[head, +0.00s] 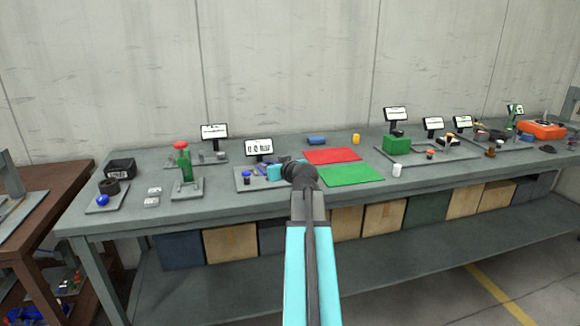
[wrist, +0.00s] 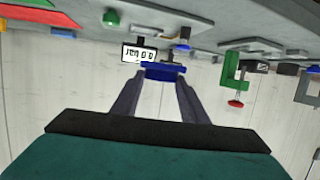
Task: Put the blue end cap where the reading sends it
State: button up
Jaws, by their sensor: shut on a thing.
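My gripper (wrist: 163,76) is shut on a dark blue piece, which I take as the blue end cap (wrist: 165,70). It spans the gap between the fingertips, and its far side is hidden. In the head view my gripper (head: 272,172) is over the grey tray left of the mats, partly hidden by my arm. A small display (head: 259,147) stands behind that tray. Its reading seems to begin with 0.0; the unit is too small to tell. It also shows upside down in the wrist view (wrist: 139,53). A red mat (head: 332,156) and a green mat (head: 350,175) lie right of the gripper.
A blue-topped black piece (head: 247,177) stands on the tray. A green jack with a red top (head: 183,163) stands to the left. A blue cylinder (head: 317,140) and a yellow piece (head: 356,139) are at the back. A white cup (head: 397,170) is right of the green mat.

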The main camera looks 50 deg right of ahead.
jog(key=w+a+n+y, duration=0.1)
jog(key=w+a+y, duration=0.1)
jog(key=w+a, duration=0.45)
jog(key=w+a+n+y, duration=0.1)
jog(key=w+a, duration=0.3)
jog(key=a, duration=0.5)
jog(key=w+a+n+y, duration=0.1)
jog(key=w+a, duration=0.2)
jog(key=a, duration=1.7)
jog(key=w+a+n+t+y, duration=0.1)
jog(key=w+a, duration=0.3)
jog(key=a, duration=1.6)
jog(key=shift+a+f+n+y, duration=0.2)
jog(key=shift+f+n+y, duration=0.2)
jog(key=shift+y, duration=0.1)
jog(key=shift+w, duration=0.1)
